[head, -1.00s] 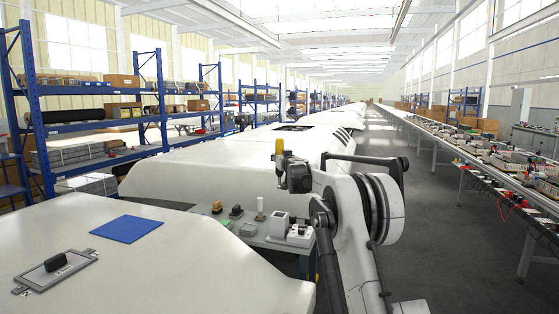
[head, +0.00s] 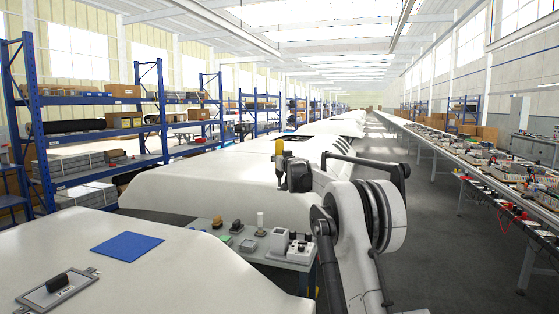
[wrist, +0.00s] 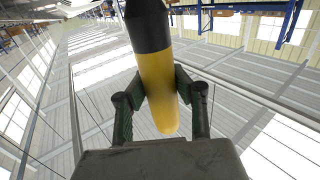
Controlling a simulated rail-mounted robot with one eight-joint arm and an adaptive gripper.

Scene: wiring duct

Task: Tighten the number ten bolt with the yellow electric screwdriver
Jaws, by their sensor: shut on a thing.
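The yellow electric screwdriver (wrist: 158,85), with a black section at its upper end, fills the middle of the wrist view. My gripper (wrist: 160,88) is shut on its yellow body, one finger on each side. In the head view the screwdriver (head: 279,147) shows small and upright at the end of my raised arm, above the work table. The gripper fingers are too small to make out there. I cannot pick out the number ten bolt in either view.
A small table (head: 295,262) with several small parts and boxes stands below my arm. A white panel with a blue mat (head: 127,246) and a framed plate with a black handle (head: 57,286) lies front left. Blue shelves (head: 95,100) stand left; a long bench (head: 480,165) runs right.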

